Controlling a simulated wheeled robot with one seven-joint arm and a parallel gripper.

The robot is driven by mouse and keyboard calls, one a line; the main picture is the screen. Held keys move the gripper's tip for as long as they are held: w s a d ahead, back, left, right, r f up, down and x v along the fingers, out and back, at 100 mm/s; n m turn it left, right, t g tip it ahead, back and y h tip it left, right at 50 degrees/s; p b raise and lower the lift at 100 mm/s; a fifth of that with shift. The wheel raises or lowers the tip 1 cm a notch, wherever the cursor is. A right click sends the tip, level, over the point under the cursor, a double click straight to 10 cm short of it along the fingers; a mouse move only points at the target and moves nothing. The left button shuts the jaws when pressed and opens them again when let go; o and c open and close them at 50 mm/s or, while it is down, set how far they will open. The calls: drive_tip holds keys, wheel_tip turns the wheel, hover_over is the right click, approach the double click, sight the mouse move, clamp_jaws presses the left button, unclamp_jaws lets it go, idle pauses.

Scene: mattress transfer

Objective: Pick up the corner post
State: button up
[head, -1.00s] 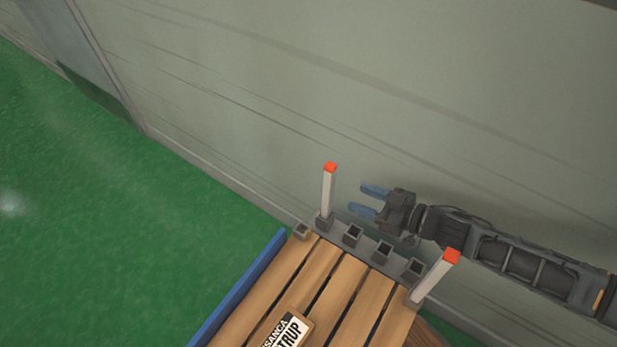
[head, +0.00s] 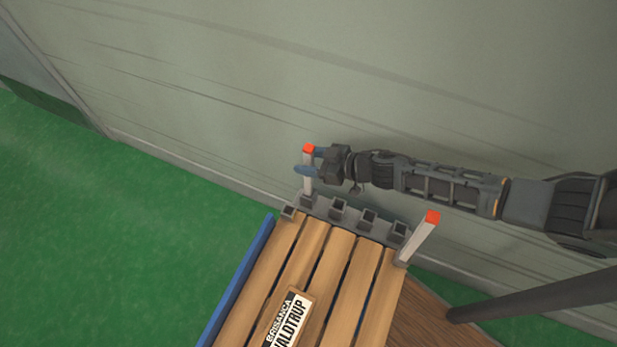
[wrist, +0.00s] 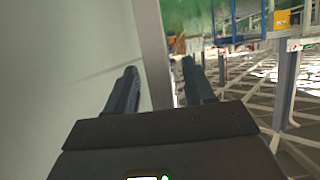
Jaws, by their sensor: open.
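A pale corner post (head: 308,178) with a red tip stands upright in a grey socket at the far left corner of the slatted wooden bed. My gripper (head: 306,162) is open at its upper part, just below the red tip, reaching in from the right. In the wrist view the post (wrist: 152,55) rises between the two blue fingers of my gripper (wrist: 160,90), with a gap visible on the left side. Whether the right finger touches it I cannot tell. A second red-tipped post (head: 420,240) stands tilted in the picture at the right corner.
Several empty grey sockets (head: 338,209) line the bed's end between the posts. A grey wall (head: 400,80) runs close behind. A labelled block (head: 287,318) lies on the slats. Green floor (head: 130,240) is clear on the left.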

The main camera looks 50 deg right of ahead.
drive_tip(key=shift+w, duration=0.1)
clamp_jaws()
idle(0.4)
